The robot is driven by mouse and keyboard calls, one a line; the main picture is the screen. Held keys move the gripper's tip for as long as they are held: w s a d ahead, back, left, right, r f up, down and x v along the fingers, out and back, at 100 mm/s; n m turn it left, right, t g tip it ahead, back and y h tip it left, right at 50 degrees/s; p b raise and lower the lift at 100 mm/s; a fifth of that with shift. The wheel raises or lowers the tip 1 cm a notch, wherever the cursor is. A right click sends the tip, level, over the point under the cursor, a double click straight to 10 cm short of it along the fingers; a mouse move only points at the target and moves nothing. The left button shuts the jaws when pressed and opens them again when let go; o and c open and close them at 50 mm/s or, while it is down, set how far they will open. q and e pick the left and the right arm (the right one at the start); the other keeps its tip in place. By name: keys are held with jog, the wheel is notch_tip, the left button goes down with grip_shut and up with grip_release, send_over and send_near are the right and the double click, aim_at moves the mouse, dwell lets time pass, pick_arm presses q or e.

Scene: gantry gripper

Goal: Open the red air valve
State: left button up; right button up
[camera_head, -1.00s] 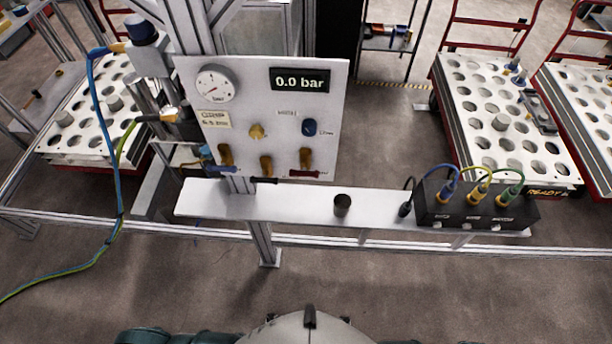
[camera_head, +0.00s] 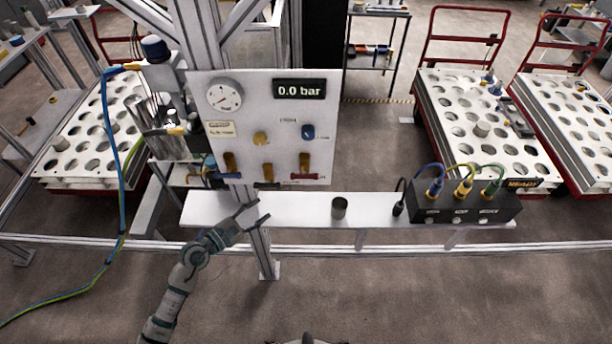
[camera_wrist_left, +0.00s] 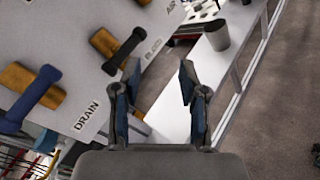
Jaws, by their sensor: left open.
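The red air valve (camera_head: 304,174) has a brass body and a red lever lying flat, at the lower right of the white panel (camera_head: 320,120). My left gripper (camera_head: 255,212) is open and empty, below the panel and over the left part of the white shelf. It is left of and below the red valve, apart from it. In the left wrist view my open gripper (camera_wrist_left: 158,75) has nothing between its fingers. The red lever does not show there; the black-handled valve (camera_wrist_left: 124,50) and the blue drain handle (camera_wrist_left: 38,95) do.
The panel also has a gauge (camera_head: 224,95) and a display (camera_head: 299,89) reading 0.0 bar. On the shelf (camera_head: 290,207) stand a grey cylinder (camera_head: 339,208) and a black box (camera_head: 465,208) with cables. An aluminium post (camera_head: 262,250) supports the shelf.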

pick_arm(q)
jog(key=s+d+r+m, duration=0.2)
jog(key=s+r+m, duration=0.2)
jog(key=r+m, duration=0.45)
jog(key=p, duration=0.3)
send_near(302, 178)
jog(key=x, duration=0.2)
jog(key=shift+m+g, duration=0.3)
jog(key=shift+m, duration=0.25)
jog(key=p+x, duration=0.1)
jog(key=x, duration=0.7)
jog(key=shift+w+d+r, duration=0.1)
jog(key=shift+w, duration=0.1)
jog(key=shift+w+d, duration=0.1)
jog(key=shift+w, duration=0.25)
pick_arm(e)
notch_tip(302, 178, up, 4)
jog(key=shift+r, duration=0.2)
jog(key=shift+a, duration=0.15)
